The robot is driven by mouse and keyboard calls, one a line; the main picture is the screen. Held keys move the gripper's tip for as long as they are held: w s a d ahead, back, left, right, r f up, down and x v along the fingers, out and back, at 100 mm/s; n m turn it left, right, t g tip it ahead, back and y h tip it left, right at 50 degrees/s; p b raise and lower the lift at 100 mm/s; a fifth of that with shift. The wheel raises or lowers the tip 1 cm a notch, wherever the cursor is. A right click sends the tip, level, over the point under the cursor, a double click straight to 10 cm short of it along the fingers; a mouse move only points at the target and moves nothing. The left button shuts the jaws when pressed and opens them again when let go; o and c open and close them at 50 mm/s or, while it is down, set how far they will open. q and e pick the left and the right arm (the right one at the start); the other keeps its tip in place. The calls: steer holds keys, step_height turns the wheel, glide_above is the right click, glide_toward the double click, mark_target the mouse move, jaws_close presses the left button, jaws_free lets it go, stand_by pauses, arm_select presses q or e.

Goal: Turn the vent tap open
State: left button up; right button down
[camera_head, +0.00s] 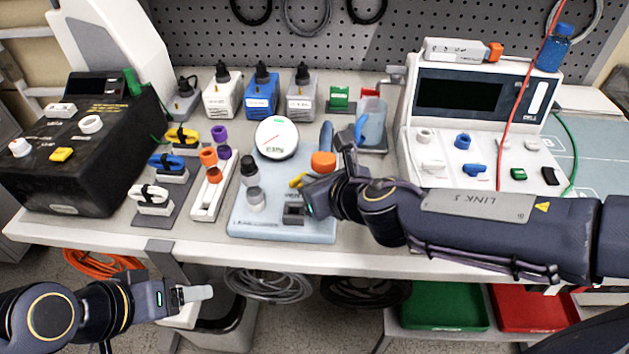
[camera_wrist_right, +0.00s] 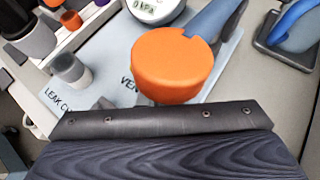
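The vent tap has a round orange cap (camera_head: 323,161) and a blue-grey lever (camera_head: 326,136) pointing to the back. It stands on the pale blue plate (camera_head: 270,228). In the right wrist view the orange cap (camera_wrist_right: 174,68) is large and close, its lever (camera_wrist_right: 217,20) running to the upper right. Partly hidden lettering starting "VEN" shows beside it.
The plate also bears a round white gauge (camera_head: 276,138) and small grey and black knobs (camera_head: 250,166). A rack with orange and purple caps (camera_head: 208,195) stands left of it. A white pump unit (camera_head: 480,90) stands at the right. Several bottles (camera_head: 262,93) line the back.

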steer(key=shift+w+d+r, duration=0.15)
steer(key=shift+w, duration=0.2)
steer(key=shift+s+a, duration=0.25)
steer(key=shift+a, duration=0.25)
arm_select(q)
steer(key=shift+d+r, duration=0.15)
steer(key=shift+d, duration=0.2)
